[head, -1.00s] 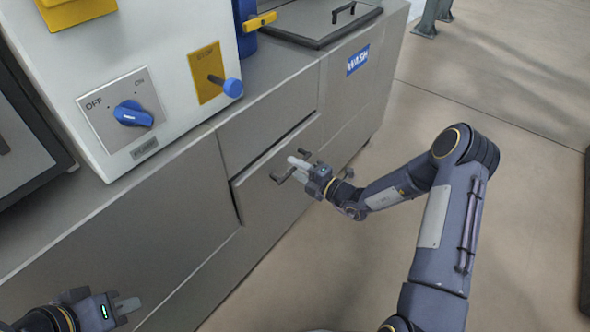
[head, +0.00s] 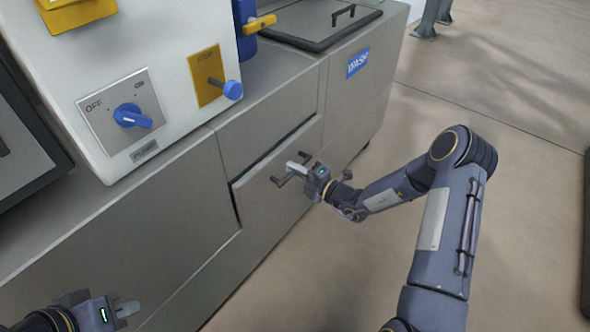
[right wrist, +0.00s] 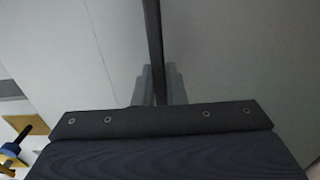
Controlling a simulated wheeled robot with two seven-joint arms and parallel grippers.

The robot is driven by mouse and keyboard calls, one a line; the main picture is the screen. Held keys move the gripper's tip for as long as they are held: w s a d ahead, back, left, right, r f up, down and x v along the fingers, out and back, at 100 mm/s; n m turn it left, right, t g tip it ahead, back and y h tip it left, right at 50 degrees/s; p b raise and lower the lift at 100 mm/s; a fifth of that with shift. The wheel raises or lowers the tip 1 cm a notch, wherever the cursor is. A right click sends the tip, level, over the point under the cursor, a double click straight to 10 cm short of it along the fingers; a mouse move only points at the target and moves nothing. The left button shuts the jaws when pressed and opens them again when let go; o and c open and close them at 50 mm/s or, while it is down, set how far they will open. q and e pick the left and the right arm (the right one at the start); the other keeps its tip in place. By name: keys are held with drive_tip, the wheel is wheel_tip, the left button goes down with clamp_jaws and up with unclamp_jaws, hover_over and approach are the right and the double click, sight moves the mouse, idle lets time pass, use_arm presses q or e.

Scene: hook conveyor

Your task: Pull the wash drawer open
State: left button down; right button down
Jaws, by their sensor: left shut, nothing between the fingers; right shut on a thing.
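The wash drawer (head: 262,210) is a grey front panel in the cabinet, below and left of the blue WASH label (head: 358,62). It stands slightly proud, with a dark gap along its top and left edges. Its dark bar handle (head: 277,181) is partly hidden by my right gripper (head: 297,168), which is shut on it. In the right wrist view the handle (right wrist: 153,40) runs as a dark bar between the fingers (right wrist: 160,88). My left gripper (head: 127,309) is shut and empty at the lower left, apart from the cabinet.
A white control box (head: 150,90) with a blue knob (head: 133,116) and a yellow plate with a blue-tipped lever (head: 232,90) stands on the counter. A dark lid (head: 315,22) lies at the counter's far end. The floor (head: 400,260) in front of the drawer is clear.

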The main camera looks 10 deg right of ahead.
drive_tip(key=p+v, duration=0.7)
drive_tip(key=v, duration=2)
drive_tip(key=shift+s+d, duration=0.2)
drive_tip(key=c, duration=1.5)
unclamp_jaws()
drive_tip(key=v, duration=0.7)
drive_tip(key=shift+s+d+p, duration=0.25)
drive_tip(key=shift+s+p, duration=0.05)
drive_tip(key=shift+p, duration=0.05)
